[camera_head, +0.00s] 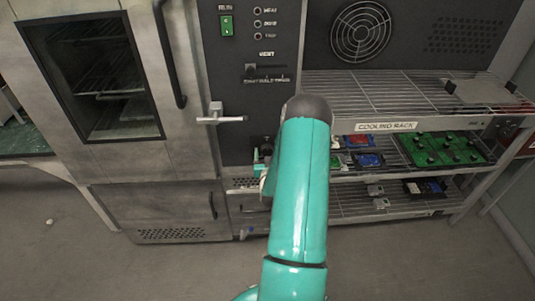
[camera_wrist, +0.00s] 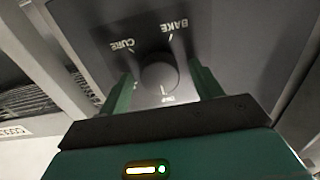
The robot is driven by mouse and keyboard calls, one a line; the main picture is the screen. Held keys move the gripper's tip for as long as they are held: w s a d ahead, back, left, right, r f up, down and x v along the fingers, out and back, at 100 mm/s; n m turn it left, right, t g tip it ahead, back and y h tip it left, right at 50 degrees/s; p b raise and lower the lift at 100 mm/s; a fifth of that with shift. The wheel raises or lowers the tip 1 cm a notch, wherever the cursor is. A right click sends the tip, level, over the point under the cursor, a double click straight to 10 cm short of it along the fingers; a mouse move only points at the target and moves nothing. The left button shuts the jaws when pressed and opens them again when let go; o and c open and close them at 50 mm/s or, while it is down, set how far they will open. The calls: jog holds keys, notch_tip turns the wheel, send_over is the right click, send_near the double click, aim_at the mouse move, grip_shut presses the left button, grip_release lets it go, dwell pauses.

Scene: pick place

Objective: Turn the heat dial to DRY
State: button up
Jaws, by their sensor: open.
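The heat dial (camera_wrist: 160,75) is a dark round knob on a grey panel in the wrist view. The panel text is upside down there, with CURE at upper left, BAKE at upper right, and a small, partly blurred label below the knob. White ticks stand beside the labels; the knob's own pointer is not clear. My gripper (camera_wrist: 164,88) is open, one green finger on each side of the knob. I cannot tell whether either finger touches it. In the head view my arm hides the dial, and only a bit of my gripper (camera_head: 262,160) shows.
The oven (camera_head: 160,150) has a door with a dark window and a metal handle (camera_head: 218,116). The control panel (camera_head: 233,70) has a green switch (camera_head: 226,25) and a slider (camera_head: 265,69). A cooling rack (camera_head: 455,125) with circuit boards stands close on the right.

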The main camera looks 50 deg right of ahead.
jog(key=shift+c, duration=0.3)
jog(key=c, duration=0.9)
jog(key=shift+c, duration=0.2)
jog(key=shift+m, duration=0.4)
jog(key=m, duration=0.2)
jog(key=shift+m, duration=0.4)
jog(key=m, duration=0.3)
jog(key=shift+m, duration=0.3)
jog(key=m, duration=0.6)
jog(key=shift+m, duration=0.4)
